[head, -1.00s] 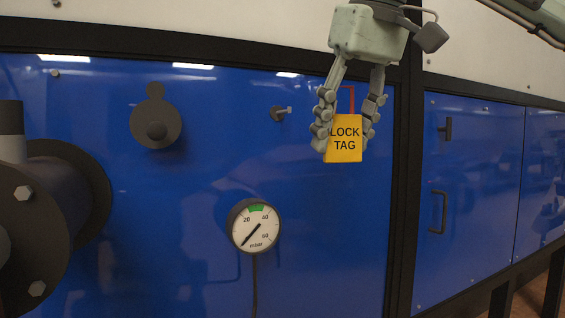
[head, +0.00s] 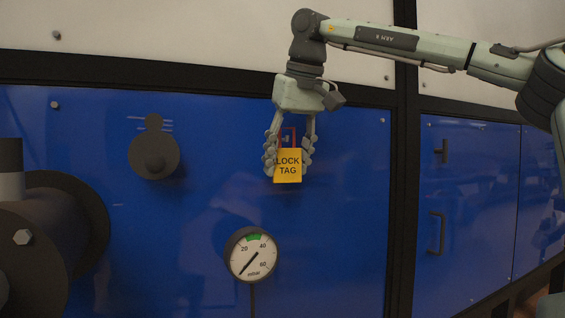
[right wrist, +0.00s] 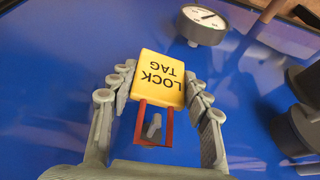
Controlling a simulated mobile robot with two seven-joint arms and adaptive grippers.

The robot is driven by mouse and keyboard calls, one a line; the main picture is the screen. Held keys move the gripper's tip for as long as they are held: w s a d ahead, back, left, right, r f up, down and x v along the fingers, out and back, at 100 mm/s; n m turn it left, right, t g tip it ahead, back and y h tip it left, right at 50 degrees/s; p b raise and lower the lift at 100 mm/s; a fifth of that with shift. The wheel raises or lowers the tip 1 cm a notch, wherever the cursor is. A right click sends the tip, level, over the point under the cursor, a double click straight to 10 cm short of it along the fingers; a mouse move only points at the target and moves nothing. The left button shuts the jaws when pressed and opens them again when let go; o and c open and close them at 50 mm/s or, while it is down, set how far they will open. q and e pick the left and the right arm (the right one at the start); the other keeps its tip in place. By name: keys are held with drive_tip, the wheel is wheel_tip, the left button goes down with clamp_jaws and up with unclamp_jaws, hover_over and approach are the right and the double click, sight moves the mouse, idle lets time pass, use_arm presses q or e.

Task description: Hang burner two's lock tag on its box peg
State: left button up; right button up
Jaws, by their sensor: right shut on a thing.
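My right gripper (head: 288,163) is shut on the yellow lock tag (head: 288,178), with its fingers at both sides of it. The tag hangs upright, its lettering facing the head camera, and a red loop (head: 294,133) rises from its top. The grey peg on the blue box shows inside the loop's outline. In the right wrist view the tag (right wrist: 158,80) is between the fingers of the gripper (right wrist: 160,90), and the peg (right wrist: 153,126) shows inside the red frame. I cannot tell whether the loop is around the peg or only in front of it. My left gripper is not in view.
A pressure gauge (head: 252,254) sits on the blue panel (head: 340,230) below the tag. A dark round cover (head: 154,156) is to the left, and a large flanged pipe (head: 40,240) juts out at far left. A door handle (head: 437,232) is to the right.

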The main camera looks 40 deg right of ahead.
sight(291, 128)
drive_tip(key=shift+w+d+f, duration=0.15)
drive_tip(key=shift+w+f, duration=0.05)
drive_tip(key=shift+w, duration=0.4)
drive_tip(key=shift+w+d+f, duration=0.15)
drive_tip(key=shift+w+f, duration=0.05)
drive_tip(key=shift+w, duration=0.35)
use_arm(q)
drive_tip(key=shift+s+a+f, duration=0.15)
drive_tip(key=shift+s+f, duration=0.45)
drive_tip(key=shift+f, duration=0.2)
use_arm(e)
drive_tip(key=shift+s+f, duration=0.15)
drive_tip(key=shift+f, duration=0.05)
drive_tip(key=shift+f, duration=0.1)
drive_tip(key=o, duration=1.1)
drive_tip(key=shift+o, duration=0.2)
drive_tip(key=shift+f, duration=0.1)
drive_tip(key=shift+d+v, duration=0.15)
drive_tip(key=shift+v, duration=1.8)
drive_tip(key=shift+d+v, duration=0.1)
drive_tip(key=shift+v, duration=1.9)
